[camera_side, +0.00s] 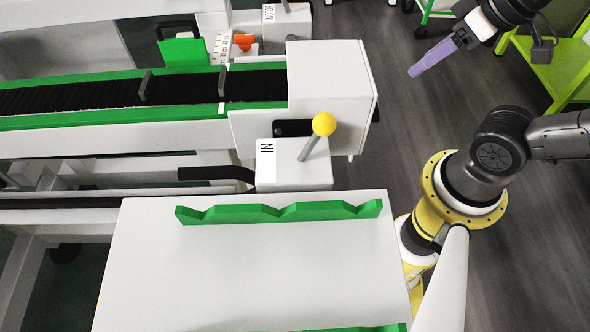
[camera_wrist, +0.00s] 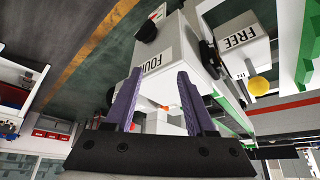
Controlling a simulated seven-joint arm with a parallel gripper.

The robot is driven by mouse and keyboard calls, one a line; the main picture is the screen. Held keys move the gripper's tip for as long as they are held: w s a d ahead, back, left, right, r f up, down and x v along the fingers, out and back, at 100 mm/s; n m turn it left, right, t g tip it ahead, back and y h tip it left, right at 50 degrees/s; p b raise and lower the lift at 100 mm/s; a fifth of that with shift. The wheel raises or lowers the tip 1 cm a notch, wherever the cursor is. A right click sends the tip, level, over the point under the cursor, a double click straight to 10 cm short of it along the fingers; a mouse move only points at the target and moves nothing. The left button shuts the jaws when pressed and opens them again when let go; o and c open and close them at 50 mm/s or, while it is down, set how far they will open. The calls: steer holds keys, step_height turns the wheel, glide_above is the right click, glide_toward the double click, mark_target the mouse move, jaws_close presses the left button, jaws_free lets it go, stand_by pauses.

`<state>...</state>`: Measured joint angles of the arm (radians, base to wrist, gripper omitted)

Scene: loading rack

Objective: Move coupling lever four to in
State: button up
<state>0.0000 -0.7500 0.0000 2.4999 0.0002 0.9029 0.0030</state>
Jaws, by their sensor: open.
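In the side view, a lever with a yellow ball knob (camera_side: 323,123) rises from a white box (camera_side: 305,175) marked IN. Its rod tilts up and to the right, knob leaning away from the IN label. In the wrist view, a yellow knob (camera_wrist: 259,86) shows at right by a white box marked FREE (camera_wrist: 240,38). A white block marked FOUR (camera_wrist: 160,62) lies beyond my fingers. My gripper (camera_side: 414,72) hangs at the upper right in the side view, well apart from the lever. In the wrist view, its purple fingers (camera_wrist: 158,74) are spread with nothing between them.
A green-edged conveyor (camera_side: 110,95) ends at a white housing (camera_side: 330,75) behind the lever. A white table with a green notched rail (camera_side: 280,212) stands in front. An orange knob (camera_side: 244,41) is farther back. Open floor (camera_side: 420,130) lies between the housing and my arm.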

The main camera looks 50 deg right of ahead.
steer(key=shift+o, duration=0.9)
steer(key=shift+n+y, duration=0.4)
steer(key=shift+n, duration=0.1)
steer(key=w+a+r, duration=0.2)
steer(key=r, duration=0.1)
steer(key=shift+w+a+r, duration=0.1)
steer(key=shift+a, duration=0.2)
steer(key=n+g+y, duration=0.2)
steer(key=n, duration=0.4)
glide_toward(317, 133)
steer(key=x, duration=0.4)
steer(key=d+x, duration=0.1)
steer(key=x, duration=0.6)
steer(key=shift+w+d+f, duration=0.25)
steer(key=shift+w+f, duration=0.05)
steer(key=shift+f, duration=0.25)
steer(key=shift+c, duration=0.3)
jaws_close()
